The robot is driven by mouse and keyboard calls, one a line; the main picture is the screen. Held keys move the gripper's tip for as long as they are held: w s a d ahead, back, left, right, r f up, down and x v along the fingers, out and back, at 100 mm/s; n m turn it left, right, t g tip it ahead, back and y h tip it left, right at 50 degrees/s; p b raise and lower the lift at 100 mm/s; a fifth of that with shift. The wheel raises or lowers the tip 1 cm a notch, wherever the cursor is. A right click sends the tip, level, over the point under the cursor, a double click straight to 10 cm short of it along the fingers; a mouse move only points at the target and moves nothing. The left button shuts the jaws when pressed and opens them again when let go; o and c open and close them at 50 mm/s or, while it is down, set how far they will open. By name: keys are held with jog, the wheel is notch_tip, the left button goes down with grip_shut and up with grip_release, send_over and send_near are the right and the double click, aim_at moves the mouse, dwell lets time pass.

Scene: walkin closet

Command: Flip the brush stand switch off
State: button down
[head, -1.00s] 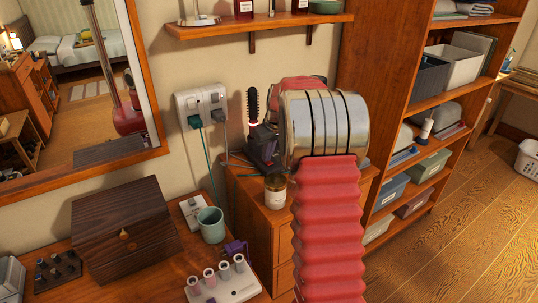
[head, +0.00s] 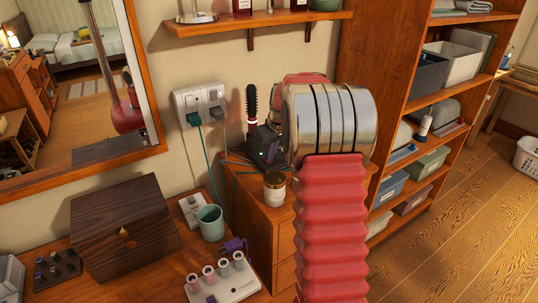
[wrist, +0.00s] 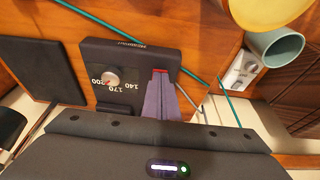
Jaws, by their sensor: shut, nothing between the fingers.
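The black brush stand box (wrist: 120,62) lies below my gripper in the wrist view. It has a round dial (wrist: 110,78) marked 140, 170 and 200. A small red switch (wrist: 160,71) shows at the tips of my gripper (wrist: 159,78). My grey-purple fingers are together and empty. Their tips overlap the switch in the picture; I cannot tell whether they touch it or which way it is set. In the head view, a round black brush (head: 251,102) stands upright behind my dark gripper body, and the stand is largely hidden there.
An amber jar (head: 274,188) stands on the cabinet close to my gripper. A teal cup (head: 210,222) and a white switch box (head: 193,209) are on the dresser. Cords run from the wall outlet (head: 200,104) past the stand. A shelf (head: 258,23) hangs above.

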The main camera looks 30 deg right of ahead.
jog(key=shift+r, duration=0.5)
jog(key=v, duration=1.3)
jog(key=shift+w, duration=0.1)
